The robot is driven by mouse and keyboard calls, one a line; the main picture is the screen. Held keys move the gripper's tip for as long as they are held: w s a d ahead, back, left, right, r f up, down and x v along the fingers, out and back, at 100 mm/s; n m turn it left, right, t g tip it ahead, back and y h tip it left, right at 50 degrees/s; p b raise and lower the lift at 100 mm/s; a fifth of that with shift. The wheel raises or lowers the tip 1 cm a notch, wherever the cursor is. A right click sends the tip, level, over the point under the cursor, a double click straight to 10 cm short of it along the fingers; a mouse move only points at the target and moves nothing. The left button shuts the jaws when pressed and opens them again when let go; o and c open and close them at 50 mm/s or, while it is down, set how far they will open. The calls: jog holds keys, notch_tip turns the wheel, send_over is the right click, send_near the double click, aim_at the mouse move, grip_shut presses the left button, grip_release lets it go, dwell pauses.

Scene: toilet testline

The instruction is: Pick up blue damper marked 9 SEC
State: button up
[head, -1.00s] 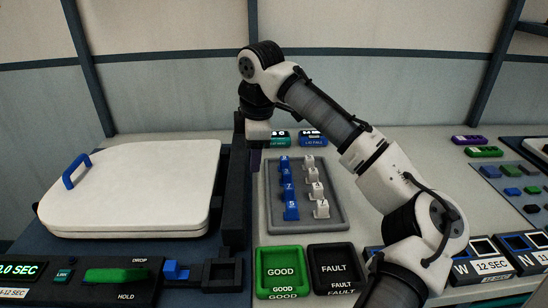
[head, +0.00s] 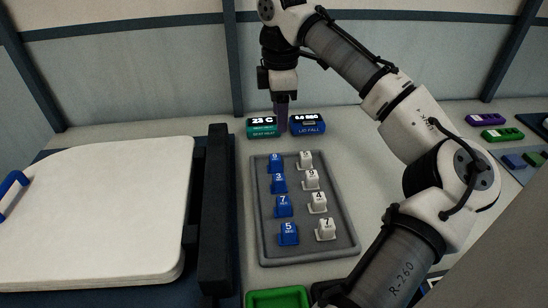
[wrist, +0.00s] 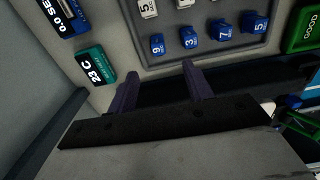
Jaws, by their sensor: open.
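The blue damper marked 9 (wrist: 157,44) stands at the end of the blue row in the wrist view; in the head view this blue damper (head: 275,163) is the farthest one in the left column of the grey tray (head: 345,243). Its small lower text is too small to read. My gripper (wrist: 160,70) is open and empty, and the damper shows just beyond its fingertips. In the head view my gripper (head: 282,118) hangs behind the tray's far edge, by the two small displays, apart from the damper.
Blue dampers 3 (head: 279,183), 7 (head: 284,206) and 5 (head: 288,234) share the column. White dampers (head: 318,202) stand to its right. A teal display (head: 262,127) and a blue display (head: 308,125) sit behind the tray. A dark upright bar (head: 216,215) and white lid (head: 100,215) lie left.

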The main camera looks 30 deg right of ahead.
send_over(275, 157)
jog(key=s, duration=0.1)
jog(key=f, duration=0.7)
jog(key=shift+d, duration=0.2)
jog(key=shift+w+a+f, duration=0.1)
jog(key=shift+w+f, duration=0.05)
jog(key=shift+f, duration=0.75)
jog(key=shift+w+a+f, duration=0.1)
jog(key=shift+w+f, duration=0.05)
jog(key=shift+f, duration=0.75)
jog(key=shift+w+a+f, duration=0.1)
jog(key=shift+w+f, duration=0.05)
jog(key=shift+f, duration=0.75)
jog(key=c, duration=1.1)
jog(key=shift+r, duration=0.1)
